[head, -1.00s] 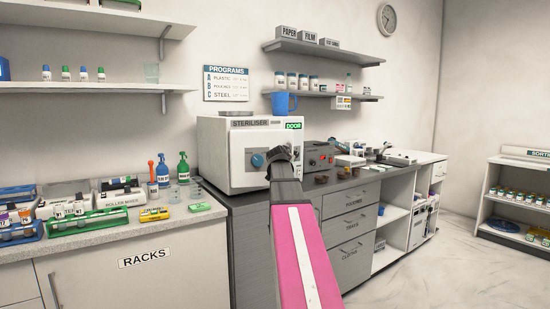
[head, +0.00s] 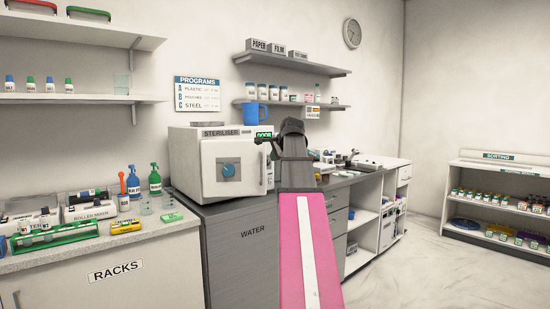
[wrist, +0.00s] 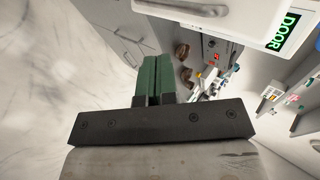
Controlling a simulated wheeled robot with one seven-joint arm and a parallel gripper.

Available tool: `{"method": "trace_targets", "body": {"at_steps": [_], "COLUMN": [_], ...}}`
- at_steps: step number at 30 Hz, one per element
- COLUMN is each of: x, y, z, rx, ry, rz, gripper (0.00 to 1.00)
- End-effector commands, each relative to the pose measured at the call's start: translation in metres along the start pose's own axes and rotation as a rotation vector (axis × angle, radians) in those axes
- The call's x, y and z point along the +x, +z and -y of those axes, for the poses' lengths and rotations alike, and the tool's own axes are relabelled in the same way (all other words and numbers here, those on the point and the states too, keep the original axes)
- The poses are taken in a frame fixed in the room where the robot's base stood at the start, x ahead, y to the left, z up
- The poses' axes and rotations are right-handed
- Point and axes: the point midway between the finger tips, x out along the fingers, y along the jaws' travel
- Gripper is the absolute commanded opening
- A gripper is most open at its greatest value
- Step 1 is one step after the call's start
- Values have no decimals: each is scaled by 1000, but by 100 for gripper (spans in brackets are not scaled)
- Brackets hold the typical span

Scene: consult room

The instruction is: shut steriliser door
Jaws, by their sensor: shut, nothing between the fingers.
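The white steriliser (head: 184,160) stands on the grey counter. A green DOOR display (head: 264,135) is at the front's upper right, partly behind my gripper, and also shows in the wrist view (wrist: 284,32). My gripper (head: 264,140) is at the front's right edge; I cannot tell whether it touches. In the wrist view its green fingers (wrist: 150,76) are together and empty, below a white panel with a dark handle (wrist: 196,8).
A blue jug (head: 254,116) hangs or stands above the steriliser's right side. Bottles and racks fill the left counter (head: 150,238). Shelves (head: 290,64) are on the wall behind. The pale floor (head: 400,280) at right is clear.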

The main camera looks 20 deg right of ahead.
Motion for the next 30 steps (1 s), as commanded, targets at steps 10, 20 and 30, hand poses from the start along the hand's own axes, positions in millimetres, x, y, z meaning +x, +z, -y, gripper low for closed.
{"method": "trace_targets", "body": {"at_steps": [10, 20, 30], "x": [65, 100, 105], "y": [0, 1, 1], "z": [0, 23, 26], "rx": [0, -1, 0], "ry": [3, 1, 1], "rz": [2, 2, 1], "gripper": [0, 0, 0]}}
